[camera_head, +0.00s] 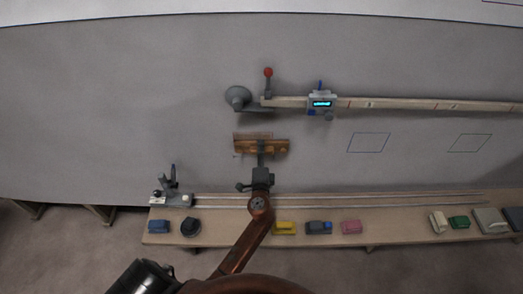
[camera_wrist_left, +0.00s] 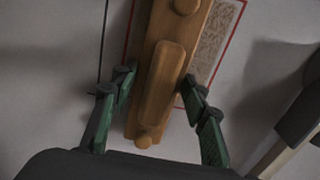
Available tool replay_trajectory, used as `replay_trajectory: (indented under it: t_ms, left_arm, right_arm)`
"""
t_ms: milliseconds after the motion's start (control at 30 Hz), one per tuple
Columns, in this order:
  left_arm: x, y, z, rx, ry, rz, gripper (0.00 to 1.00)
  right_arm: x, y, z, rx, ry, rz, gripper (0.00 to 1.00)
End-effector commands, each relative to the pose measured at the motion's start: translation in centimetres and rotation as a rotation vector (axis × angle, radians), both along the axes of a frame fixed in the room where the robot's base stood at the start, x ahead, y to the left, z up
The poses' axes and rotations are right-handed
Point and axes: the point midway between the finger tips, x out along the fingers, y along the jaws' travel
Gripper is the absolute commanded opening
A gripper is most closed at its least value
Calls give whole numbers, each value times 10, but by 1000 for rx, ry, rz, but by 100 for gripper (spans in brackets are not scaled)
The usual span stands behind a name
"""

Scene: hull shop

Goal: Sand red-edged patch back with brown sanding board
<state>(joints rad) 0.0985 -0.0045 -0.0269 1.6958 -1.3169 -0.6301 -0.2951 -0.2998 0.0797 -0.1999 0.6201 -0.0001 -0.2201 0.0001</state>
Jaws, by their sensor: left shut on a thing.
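The brown sanding board (camera_head: 277,147) lies lengthwise across the grey hull face, left of the middle in the head view. My left gripper (camera_head: 261,152) is shut on it from below. In the left wrist view, the green fingers of my left gripper (camera_wrist_left: 158,93) stand on both sides of the board's raised wooden grip (camera_wrist_left: 165,80). The red-edged patch (camera_wrist_left: 214,40) shows speckled beside and behind the board, which hides much of it. I cannot tell whether the board touches the patch. My right gripper is not in view.
Above the board runs a wooden batten (camera_head: 420,104) with a lit display unit (camera_head: 321,103) and a red-knobbed lever (camera_head: 268,73). Blue-outlined squares (camera_head: 368,142) lie to the right.

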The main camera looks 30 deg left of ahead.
Motion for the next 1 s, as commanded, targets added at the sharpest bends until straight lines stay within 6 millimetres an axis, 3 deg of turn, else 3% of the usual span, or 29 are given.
replay_trajectory:
  t_ms: [100,267,667,1000]
  left_arm:
    - [0,0,-16,0,1,0,20]
    - [0,0,-22,0,0,0,20]
    - [0,1,10,0,-5,0,20]
    - [1,1,22,0,-4,0,20]
  right_arm:
    - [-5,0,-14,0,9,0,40]
    - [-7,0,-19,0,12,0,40]
    - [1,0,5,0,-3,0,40]
    - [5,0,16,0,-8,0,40]
